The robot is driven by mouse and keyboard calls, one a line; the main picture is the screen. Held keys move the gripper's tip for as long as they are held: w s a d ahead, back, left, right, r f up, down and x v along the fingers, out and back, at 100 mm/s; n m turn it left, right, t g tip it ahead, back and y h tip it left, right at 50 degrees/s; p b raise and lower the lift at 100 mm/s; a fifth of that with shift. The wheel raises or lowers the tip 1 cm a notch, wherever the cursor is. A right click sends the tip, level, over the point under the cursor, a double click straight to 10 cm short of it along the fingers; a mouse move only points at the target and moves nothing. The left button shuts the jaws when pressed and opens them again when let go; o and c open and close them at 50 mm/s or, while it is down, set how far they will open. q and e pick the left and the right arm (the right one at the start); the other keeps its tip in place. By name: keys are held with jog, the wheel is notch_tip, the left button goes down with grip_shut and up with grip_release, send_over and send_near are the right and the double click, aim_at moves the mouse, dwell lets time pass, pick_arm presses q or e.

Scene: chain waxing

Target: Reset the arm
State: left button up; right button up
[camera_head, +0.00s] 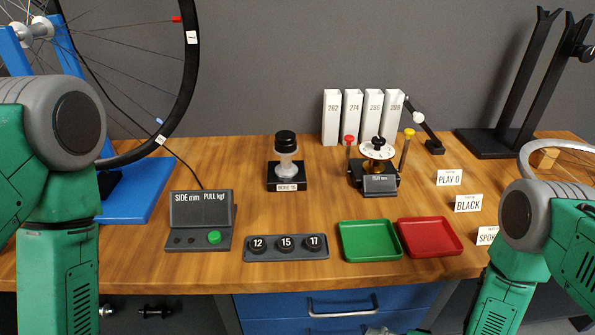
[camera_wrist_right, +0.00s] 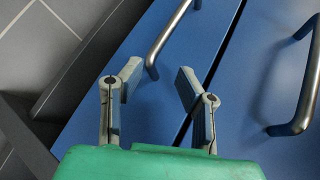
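My left arm (camera_head: 58,225) hangs down along the left side of the head view, and its gripper is out of frame. My right arm (camera_head: 520,260) comes in at the lower right of the head view, bent down in front of the bench. In the right wrist view my right gripper (camera_wrist_right: 158,84) has its two grey fingers apart with nothing between them. It is in front of the blue drawer fronts (camera_wrist_right: 155,105), near a metal handle (camera_wrist_right: 165,40); whether it touches them I cannot tell.
The wooden bench (camera_head: 300,219) holds a display unit (camera_head: 202,210), a puck rack (camera_head: 286,247), a green tray (camera_head: 369,241), a red tray (camera_head: 430,237), a black-capped device (camera_head: 286,160) and a gauge (camera_head: 378,160). A wheel (camera_head: 188,75) stands left. Blue drawers (camera_head: 270,310) lie below.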

jog(key=s+d+r+n+g+h, duration=0.3)
jog(key=s+d+r+n+h, duration=0.15)
jog(key=s, duration=0.45)
jog(key=s+d+r+n+g+h, duration=0.35)
jog(key=s+h, duration=0.25)
jog(key=s, duration=0.3)
notch_tip(320, 180, up, 18)
jog(key=p, duration=1.8)
jog(key=shift+s+d+r, duration=0.15)
jog(key=shift+s+d, duration=0.1)
jog(key=shift+d, duration=0.15)
jog(key=shift+y, duration=0.25)
